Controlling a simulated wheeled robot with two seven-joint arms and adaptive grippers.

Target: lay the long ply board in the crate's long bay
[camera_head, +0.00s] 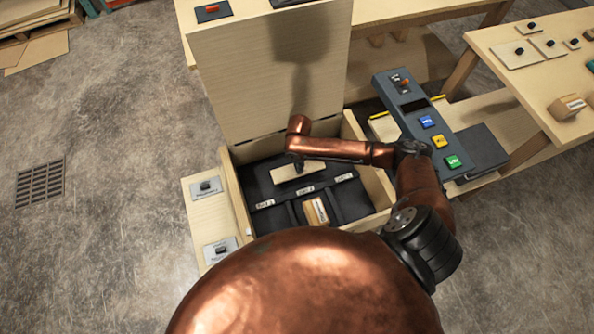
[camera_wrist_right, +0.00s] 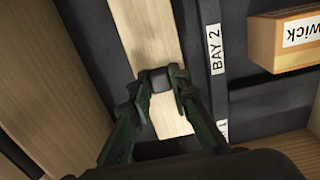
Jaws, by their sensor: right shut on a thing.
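The long ply board (camera_head: 297,171) is a pale strip with a small dark knob. It is over or in the crate's long bay, the wide dark bay at the back. I cannot tell whether it touches the bay floor. In the right wrist view the board (camera_wrist_right: 145,40) runs up the picture beside the divider labelled BAY 2. My right gripper (camera_head: 298,164) comes down on it from above; in the wrist view its fingers (camera_wrist_right: 161,80) are shut on the dark knob. The crate (camera_head: 236,193) has wooden walls and black lining. My left gripper is not in view.
A labelled wooden block (camera_head: 316,211) sits in a small front bay. The crate's raised lid (camera_head: 240,80) stands behind. A grey console (camera_head: 411,112) with coloured buttons is at right. A wooden ledge with two switch plates (camera_head: 206,187) is at left.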

